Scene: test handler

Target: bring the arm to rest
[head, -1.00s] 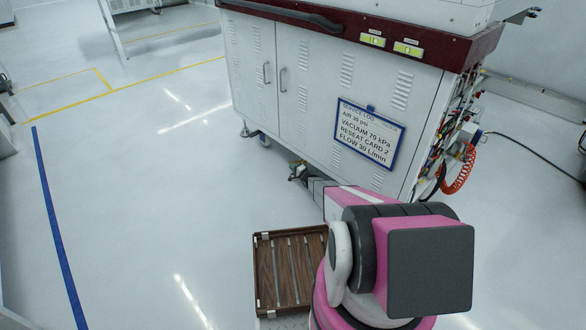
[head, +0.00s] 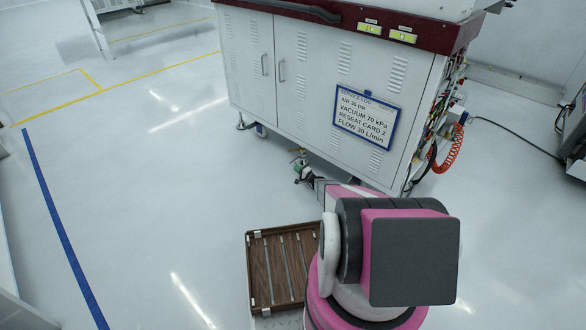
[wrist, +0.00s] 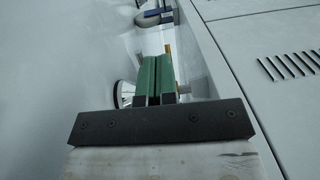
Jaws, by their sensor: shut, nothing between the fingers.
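My gripper (wrist: 154,78) shows in the wrist view with its two green fingers together and nothing between them. In the head view my gripper (head: 302,171) is small, at the far end of my pink and grey arm, low beside the front of the white cabinet (head: 310,90). The arm reaches forward from the lower middle of the head view. In the wrist view the cabinet's white panel with dark vent slots (wrist: 290,65) stands close on the right. I cannot tell whether the gripper touches the cabinet.
A brown slatted tray (head: 250,268) lies to the left of my arm's base. A blue-framed sign (head: 366,117) hangs on the cabinet. An orange coiled hose (head: 448,150) and cables are at the cabinet's right side. Open floor lies to the left, with blue and yellow lines.

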